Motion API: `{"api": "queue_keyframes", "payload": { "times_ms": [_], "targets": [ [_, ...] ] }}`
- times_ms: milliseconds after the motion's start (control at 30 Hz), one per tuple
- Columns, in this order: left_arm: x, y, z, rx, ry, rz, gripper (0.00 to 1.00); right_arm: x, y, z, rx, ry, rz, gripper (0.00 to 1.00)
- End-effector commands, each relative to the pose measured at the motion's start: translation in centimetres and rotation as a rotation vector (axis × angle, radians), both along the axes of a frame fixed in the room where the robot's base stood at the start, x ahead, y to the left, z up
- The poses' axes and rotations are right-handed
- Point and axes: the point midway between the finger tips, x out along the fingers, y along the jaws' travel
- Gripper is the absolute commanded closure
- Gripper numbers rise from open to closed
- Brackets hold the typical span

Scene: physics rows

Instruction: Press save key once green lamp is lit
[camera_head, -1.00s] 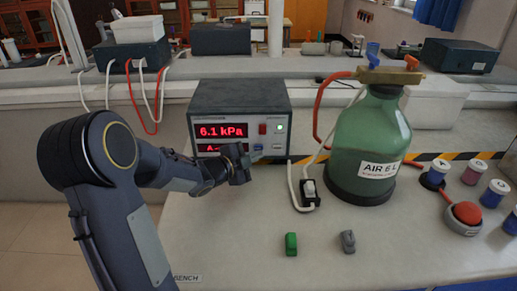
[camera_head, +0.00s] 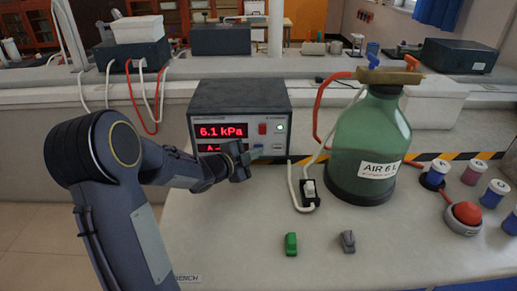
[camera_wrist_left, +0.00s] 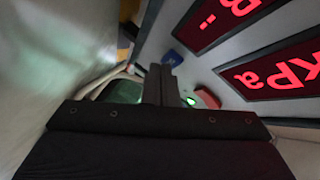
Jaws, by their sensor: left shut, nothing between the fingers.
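The meter box (camera_head: 240,103) stands on the bench with its red display (camera_head: 221,131) reading 6.1 kPa. A small green lamp (camera_head: 280,127) glows on its front panel, and it also shows lit in the wrist view (camera_wrist_left: 190,101). A blue key (camera_wrist_left: 173,57) sits low on the panel, and a pale key (camera_head: 278,147) is to its right. I cannot read the key labels. My left gripper (camera_head: 252,156) is shut and empty, close in front of the blue key. Its fingers (camera_wrist_left: 162,72) point toward the panel; contact cannot be told. My right gripper is out of view.
A red switch (camera_head: 262,128) is beside the lamp. A green AIR 6 L bottle (camera_head: 368,135) stands right of the meter, with a white-hosed fitting (camera_head: 309,194) between them. A green block (camera_head: 291,244), a grey block (camera_head: 348,241) and a red button (camera_head: 466,213) are on the bench.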

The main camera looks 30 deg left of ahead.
Motion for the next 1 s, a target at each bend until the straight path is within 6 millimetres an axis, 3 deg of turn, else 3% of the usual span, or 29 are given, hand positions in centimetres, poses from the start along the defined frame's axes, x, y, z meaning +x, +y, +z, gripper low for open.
{"api": "queue_keyframes", "payload": {
  "times_ms": [1000],
  "targets": [
    [0.76,0.66,0.1,0.0,-0.003,0.007,1.0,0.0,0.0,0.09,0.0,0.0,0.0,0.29]
  ]
}}
